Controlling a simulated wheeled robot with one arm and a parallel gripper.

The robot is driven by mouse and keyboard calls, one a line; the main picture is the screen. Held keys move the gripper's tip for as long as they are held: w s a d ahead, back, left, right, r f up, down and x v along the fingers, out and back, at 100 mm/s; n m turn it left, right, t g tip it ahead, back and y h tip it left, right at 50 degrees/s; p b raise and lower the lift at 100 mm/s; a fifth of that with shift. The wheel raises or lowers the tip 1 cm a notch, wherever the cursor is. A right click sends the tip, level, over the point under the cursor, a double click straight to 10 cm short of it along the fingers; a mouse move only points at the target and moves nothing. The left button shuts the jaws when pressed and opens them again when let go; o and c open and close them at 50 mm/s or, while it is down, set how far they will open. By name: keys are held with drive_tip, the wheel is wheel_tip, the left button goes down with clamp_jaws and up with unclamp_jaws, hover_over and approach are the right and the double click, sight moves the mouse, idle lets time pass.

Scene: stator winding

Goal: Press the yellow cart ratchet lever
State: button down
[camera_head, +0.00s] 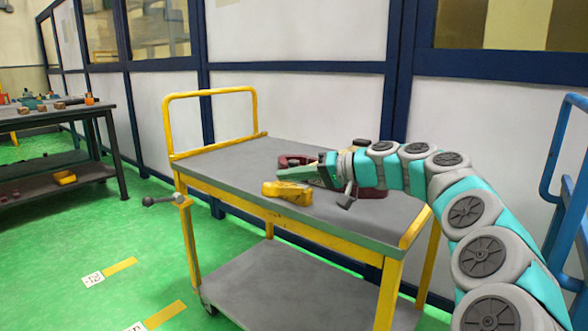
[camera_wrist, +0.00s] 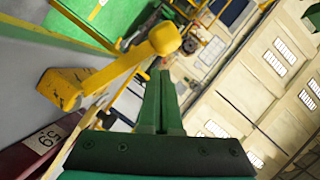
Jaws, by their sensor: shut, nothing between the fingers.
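The cart (camera_head: 262,216) has a yellow frame and a grey top. A yellow lever-like piece (camera_head: 287,192) is on the cart top near its front edge. In the wrist view it is a yellow arm with a rounded knob (camera_wrist: 110,72), left of the fingers. My gripper (camera_head: 284,173) is green and shut, with nothing held. It is above the cart top, just behind the yellow piece in the head view; its closed fingers point up in the wrist view (camera_wrist: 160,80). I cannot tell whether they touch the yellow piece.
A dark red object (camera_head: 292,160) is behind my gripper on the cart; a dark red surface with a number label (camera_wrist: 45,140) shows in the wrist view. A dark metal handle (camera_head: 162,200) sticks out at the cart's left corner. A workbench (camera_head: 60,115) stands far left.

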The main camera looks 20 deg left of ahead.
drive_tip(key=shift+s+a+f, duration=0.1)
drive_tip(key=shift+s+f, duration=0.15)
drive_tip(key=shift+s, duration=0.15)
drive_tip(key=shift+s+a+f+n+b, duration=0.1)
drive_tip(key=shift+s+f+n+b, duration=0.2)
drive_tip(key=shift+b, duration=0.6)
drive_tip(key=shift+f+b, duration=0.25)
drive_tip(key=shift+b, duration=0.1)
wheel_tip(320, 180, down, 7)
drive_tip(key=s+n+t+h+b, duration=0.1)
drive_tip(key=n+b, duration=0.3)
drive_tip(key=b, duration=0.9)
drive_tip(key=shift+s+a+t+h+b, duration=0.35)
drive_tip(key=shift+t+h, duration=0.25)
drive_tip(key=shift+t, duration=0.1)
